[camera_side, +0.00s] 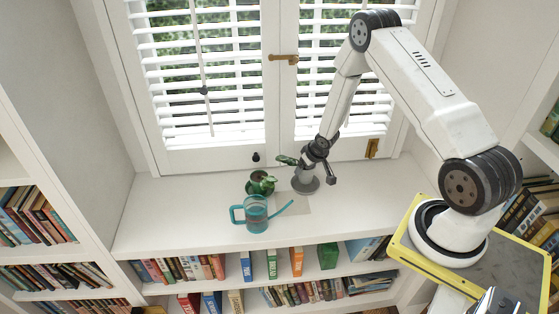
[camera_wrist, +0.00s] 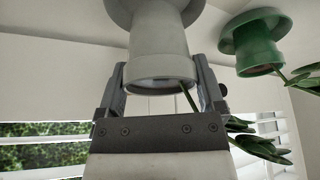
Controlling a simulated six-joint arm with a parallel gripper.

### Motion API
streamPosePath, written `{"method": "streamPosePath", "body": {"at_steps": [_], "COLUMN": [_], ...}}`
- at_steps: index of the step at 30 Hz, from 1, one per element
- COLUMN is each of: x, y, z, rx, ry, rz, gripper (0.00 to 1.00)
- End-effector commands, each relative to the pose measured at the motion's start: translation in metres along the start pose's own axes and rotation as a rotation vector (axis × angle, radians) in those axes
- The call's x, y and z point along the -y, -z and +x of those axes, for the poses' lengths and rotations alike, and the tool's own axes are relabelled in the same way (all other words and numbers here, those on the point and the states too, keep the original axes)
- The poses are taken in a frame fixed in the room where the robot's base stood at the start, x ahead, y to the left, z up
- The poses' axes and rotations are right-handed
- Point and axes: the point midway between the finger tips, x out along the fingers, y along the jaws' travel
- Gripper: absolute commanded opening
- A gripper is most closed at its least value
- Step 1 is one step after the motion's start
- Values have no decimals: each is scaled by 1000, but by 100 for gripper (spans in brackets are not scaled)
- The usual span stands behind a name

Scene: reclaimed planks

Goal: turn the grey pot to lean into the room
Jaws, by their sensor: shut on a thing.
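The grey pot (camera_side: 304,177) stands upright on the white sill, on a round grey base (camera_side: 305,187). Its plant's green leaves (camera_side: 287,160) stick out to the left, along the window. My gripper (camera_side: 309,165) comes down from above and is shut on the pot's rim area. In the wrist view the grey pot (camera_wrist: 158,45) appears upside down, with one finger of my gripper (camera_wrist: 160,75) on each side of it. A thin stem leaves the pot toward long leaves (camera_wrist: 255,145) at lower right. The pot's inside is mostly hidden.
A green pot (camera_side: 261,184) with a plant stands just left of the grey pot and also shows in the wrist view (camera_wrist: 252,42). A teal watering can (camera_side: 256,215) stands in front, its spout pointing right. The shuttered window (camera_side: 275,110) is behind. The sill's left part is clear.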

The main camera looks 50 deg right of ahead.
Motion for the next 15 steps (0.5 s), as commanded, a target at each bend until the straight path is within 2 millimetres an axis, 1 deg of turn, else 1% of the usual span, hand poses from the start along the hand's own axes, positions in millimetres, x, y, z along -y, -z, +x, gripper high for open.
{"method": "streamPosePath", "body": {"at_steps": [15], "x": [0], "y": [-9], "z": [20], "rx": [0], "ry": [-1], "rz": [0], "gripper": [0]}}
